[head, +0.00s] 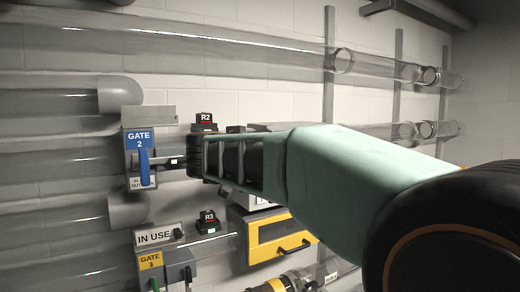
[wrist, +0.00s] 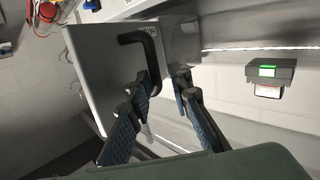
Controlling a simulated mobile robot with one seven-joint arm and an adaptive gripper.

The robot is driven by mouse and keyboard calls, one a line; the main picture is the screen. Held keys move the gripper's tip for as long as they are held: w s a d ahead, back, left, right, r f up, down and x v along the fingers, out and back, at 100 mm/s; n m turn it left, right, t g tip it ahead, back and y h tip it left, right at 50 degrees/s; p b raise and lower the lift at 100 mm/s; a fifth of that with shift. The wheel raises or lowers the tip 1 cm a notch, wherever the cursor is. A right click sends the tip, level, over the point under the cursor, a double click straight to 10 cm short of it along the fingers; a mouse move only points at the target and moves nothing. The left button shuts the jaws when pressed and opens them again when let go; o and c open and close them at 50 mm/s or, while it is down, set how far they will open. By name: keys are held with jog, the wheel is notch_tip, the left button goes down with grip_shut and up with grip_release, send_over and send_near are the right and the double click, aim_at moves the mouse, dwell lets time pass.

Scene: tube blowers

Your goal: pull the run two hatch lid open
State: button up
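In the wrist view a flat grey lid (wrist: 95,75) carries a black bar handle (wrist: 147,50). My gripper (wrist: 164,82) has its two fingers apart, with the lower end of the handle close to the left fingertip. I cannot tell whether they touch. In the head view my arm reaches in from the right and hides most of the run two hatch; only grey edges (head: 262,127) show around it. The R2 sign (head: 206,121) stands just above my arm's far end. How far the lid stands open is not clear.
A yellow-framed hatch (head: 283,236) with a black handle sits below my arm, by the R3 sign (head: 209,220). The Gate 2 box (head: 139,139) with a blue lever is to the left. Clear tubes (head: 200,50) run along the wall. A small box with a green light (wrist: 268,72) shows right.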

jog(key=s+a, duration=0.3)
jog(key=a, duration=0.4)
jog(key=shift+s, duration=0.4)
jog(key=shift+a+f, duration=0.1)
